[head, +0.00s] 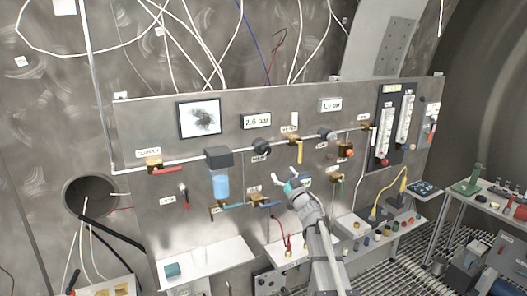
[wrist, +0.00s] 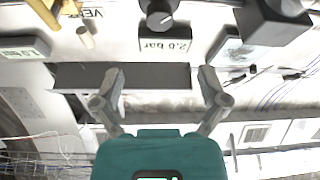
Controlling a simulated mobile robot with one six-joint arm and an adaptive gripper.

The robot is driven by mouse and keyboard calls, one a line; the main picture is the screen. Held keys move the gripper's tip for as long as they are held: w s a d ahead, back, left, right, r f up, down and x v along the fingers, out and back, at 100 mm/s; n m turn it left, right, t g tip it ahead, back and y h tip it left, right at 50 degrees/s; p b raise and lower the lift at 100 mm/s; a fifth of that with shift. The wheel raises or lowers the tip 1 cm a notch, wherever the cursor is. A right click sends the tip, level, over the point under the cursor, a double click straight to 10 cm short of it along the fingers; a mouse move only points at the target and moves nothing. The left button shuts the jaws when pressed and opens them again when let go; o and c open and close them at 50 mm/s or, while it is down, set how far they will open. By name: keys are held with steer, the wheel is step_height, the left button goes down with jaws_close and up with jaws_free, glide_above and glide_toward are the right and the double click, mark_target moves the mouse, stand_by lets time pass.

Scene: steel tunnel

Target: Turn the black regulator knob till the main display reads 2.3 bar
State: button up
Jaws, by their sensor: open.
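The main display (head: 256,121) on the upright steel panel reads 2.0 bar. It also shows in the wrist view (wrist: 165,45). The black regulator knob (head: 260,149) sits on the pipe line just below that display. In the wrist view the black knob (wrist: 158,13) is at the top edge, partly cut off, with a pale mark on its face. My gripper (head: 288,176) is open and empty, below and right of the knob in the head view. In the wrist view the open fingers (wrist: 163,80) are apart from the knob, with nothing between them.
A second display (head: 331,104) reads 1.0 bar. A filter with a blue bowl (head: 220,185) hangs left of the knob. Yellow-handled (head: 299,151) and blue-handled (head: 268,202) valves are nearby. Flowmeters (head: 405,118) stand at the right, and a shelf (head: 205,262) juts out below.

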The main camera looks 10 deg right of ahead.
mark_target(267, 151)
steer(key=p+x, duration=0.4)
steer(key=x, duration=0.9)
steer(key=shift+r+p, duration=0.1)
steer(key=shift+p, duration=0.25)
steer(key=shift+s, duration=0.1)
steer(key=c, duration=1.1)
steer(key=shift+a, duration=0.4)
steer(key=shift+d, duration=0.35)
steer(key=shift+c, duration=0.2)
steer(key=shift+n, duration=0.3)
